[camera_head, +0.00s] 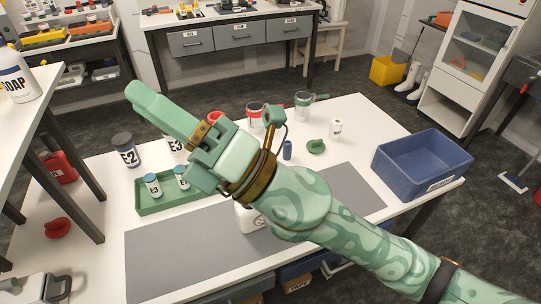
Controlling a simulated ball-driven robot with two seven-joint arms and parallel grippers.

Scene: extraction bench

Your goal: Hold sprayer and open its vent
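My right gripper (163,112) reaches in from the right over the white bench, its fingers pointing to the upper left. The fingers show as one long green shape, so I cannot tell whether they are apart, and I see nothing held. A white object with a dark mark (250,218) sits on the grey mat, mostly hidden behind my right arm. It may be the sprayer, but I cannot tell, and no vent shows. My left gripper is not in view.
A green tray (153,207) holds small blue-capped bottles. Labelled jars (126,149), red-and-white canisters (254,119), a green-lidded canister (303,107) and a small white bottle (335,130) stand behind. A blue bin (421,161) sits at right. The grey mat (165,262) is partly bare.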

